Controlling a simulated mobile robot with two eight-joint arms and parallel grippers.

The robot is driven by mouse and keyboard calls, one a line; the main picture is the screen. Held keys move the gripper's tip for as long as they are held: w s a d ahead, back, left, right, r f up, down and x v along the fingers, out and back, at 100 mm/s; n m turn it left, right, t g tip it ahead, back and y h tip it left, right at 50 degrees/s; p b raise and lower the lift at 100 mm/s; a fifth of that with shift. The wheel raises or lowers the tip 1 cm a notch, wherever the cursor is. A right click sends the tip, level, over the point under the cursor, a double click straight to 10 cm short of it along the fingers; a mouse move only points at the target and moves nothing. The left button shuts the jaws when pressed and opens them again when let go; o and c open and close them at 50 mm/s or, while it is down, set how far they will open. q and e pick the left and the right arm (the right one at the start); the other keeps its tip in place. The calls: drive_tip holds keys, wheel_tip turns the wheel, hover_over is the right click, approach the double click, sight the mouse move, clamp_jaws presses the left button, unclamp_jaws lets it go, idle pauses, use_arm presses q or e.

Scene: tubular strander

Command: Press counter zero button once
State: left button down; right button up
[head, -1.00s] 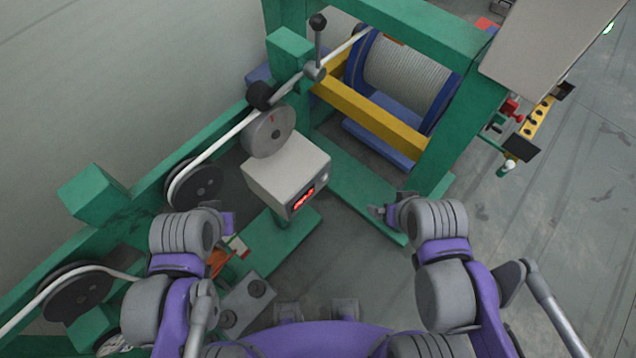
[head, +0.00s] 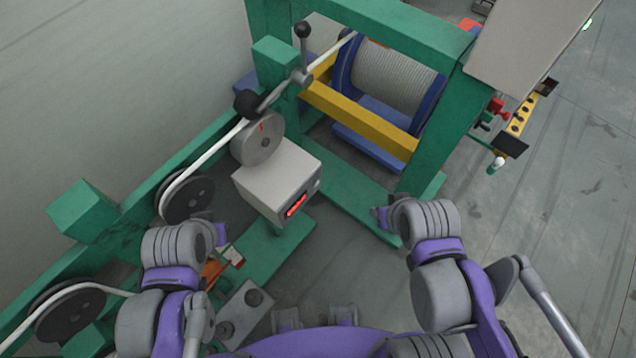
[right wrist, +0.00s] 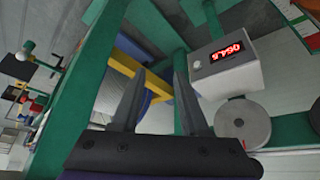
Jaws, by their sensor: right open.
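The counter is a pale grey box (head: 268,178) with a red lit display (head: 297,204), standing beside a grey measuring wheel (head: 262,138). In the right wrist view the counter box (right wrist: 235,78) shows red digits on its display (right wrist: 223,52) and a small round button (right wrist: 197,65) beside them. My right gripper (head: 380,214) is to the right of the counter, apart from it. In the right wrist view the right gripper (right wrist: 158,72) is open, with nothing between its fingers. My left gripper (head: 220,234) is low and left of the counter; its finger opening is hard to see.
A green frame (head: 350,200) runs behind and beside the counter. A cable spool (head: 395,78) sits in it behind a yellow bar (head: 360,120). A lever with a black knob (head: 303,30) stands above the wheel. Open floor (head: 560,220) lies to the right.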

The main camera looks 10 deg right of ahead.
clamp_jaws()
idle(1.2)
